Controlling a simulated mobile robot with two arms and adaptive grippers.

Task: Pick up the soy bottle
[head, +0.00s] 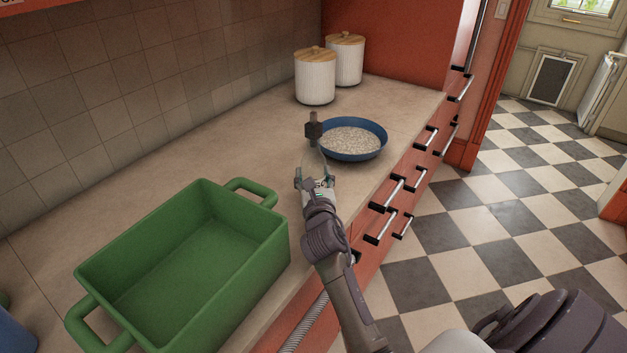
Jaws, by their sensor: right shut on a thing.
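The soy bottle (314,158) is a small clear bottle with a dark spout top, standing out above my right gripper at the middle of the head view. It looks about upright, in front of and slightly left of the blue bowl. My right gripper (314,181) is shut on the lower part of the bottle and hides its base. I cannot tell whether the bottle touches the counter. My left gripper is not in view.
A blue bowl (381,144) of pale grains sits close behind the bottle. Two white canisters (315,80) with wooden lids stand at the back. A large green dish (262,245) fills the counter's left front. The counter (225,135) between dish and canisters is clear.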

